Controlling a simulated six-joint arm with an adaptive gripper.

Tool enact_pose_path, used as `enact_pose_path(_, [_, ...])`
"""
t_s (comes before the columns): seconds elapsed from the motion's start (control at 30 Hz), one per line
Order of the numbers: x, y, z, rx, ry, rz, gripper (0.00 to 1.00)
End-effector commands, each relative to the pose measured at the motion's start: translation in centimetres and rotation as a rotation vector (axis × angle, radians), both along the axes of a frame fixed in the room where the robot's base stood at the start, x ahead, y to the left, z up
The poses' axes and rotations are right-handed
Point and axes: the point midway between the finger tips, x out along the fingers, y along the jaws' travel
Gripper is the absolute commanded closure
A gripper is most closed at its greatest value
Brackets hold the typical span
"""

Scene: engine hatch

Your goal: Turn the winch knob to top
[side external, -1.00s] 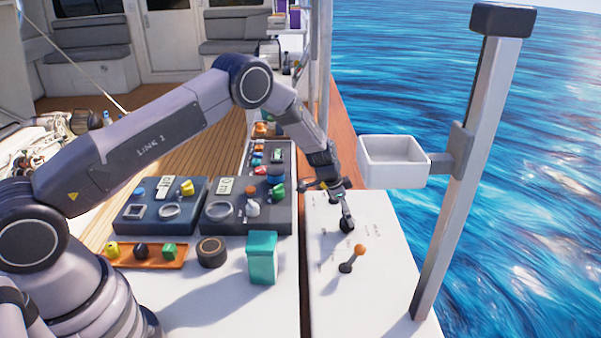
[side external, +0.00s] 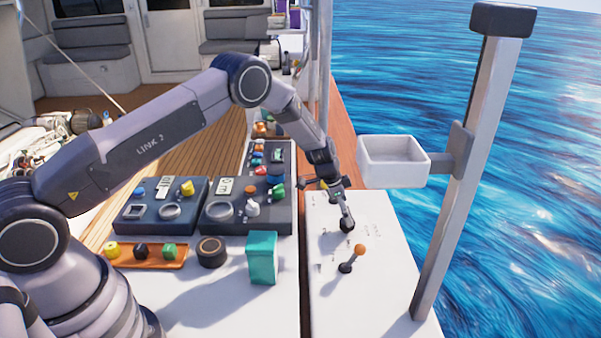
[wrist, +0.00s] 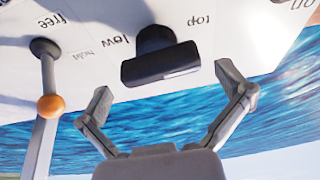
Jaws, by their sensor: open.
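The winch knob (wrist: 160,58) is black with a wide bar-shaped grip and stands out from a white panel in the wrist view. The printed words "low" and "top" are on the panel beside it, with "hold" and "free" farther left. My gripper (wrist: 164,80) is open, with one finger on each side of the knob bar; I cannot tell whether either finger touches it. In the side view my gripper (side external: 345,216) is low over the white panel (side external: 385,275), and its fingers mostly hide the knob.
A lever with an orange ball (side external: 360,249) stands close to my gripper; the ball (wrist: 50,107) is left of my fingers in the wrist view. A white bin (side external: 393,174) on a post is to the right. Dark control boxes (side external: 215,232) and a teal block (side external: 262,258) are left.

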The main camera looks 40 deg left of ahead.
Motion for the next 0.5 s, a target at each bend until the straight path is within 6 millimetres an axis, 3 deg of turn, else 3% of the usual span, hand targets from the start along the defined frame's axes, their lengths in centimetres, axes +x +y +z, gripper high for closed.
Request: enact_pose_path(0.5, [-2.6, 2.6, 9.2, 0.0, -0.003, 0.001, 0.0])
